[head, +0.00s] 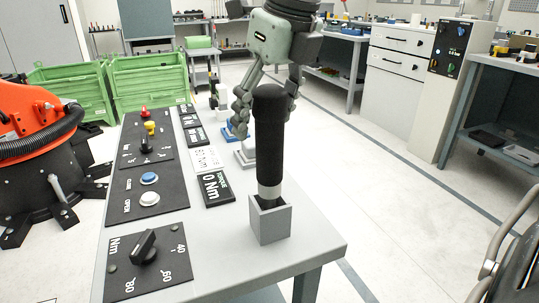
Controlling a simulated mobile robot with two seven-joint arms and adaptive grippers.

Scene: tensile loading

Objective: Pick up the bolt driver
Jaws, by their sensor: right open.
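The bolt driver (268,135) has a thick black handle and a light metal collar at its lower end. It stands upright in a square grey holder (270,222) on the workbench (228,262); its lower tip is hidden in the holder. My right gripper (264,115), with a grey-green body, hangs behind the handle's upper part. Its fingers are spread and show on either side of the handle, which partly covers them. I cannot tell whether they touch it.
Control panels with knobs and buttons (149,178) and label plates (216,188) lie left of the holder. A blue-based item (232,132) stands behind. Green crates (150,85) and an orange machine (25,115) are at the left. Open floor (400,220) lies to the right.

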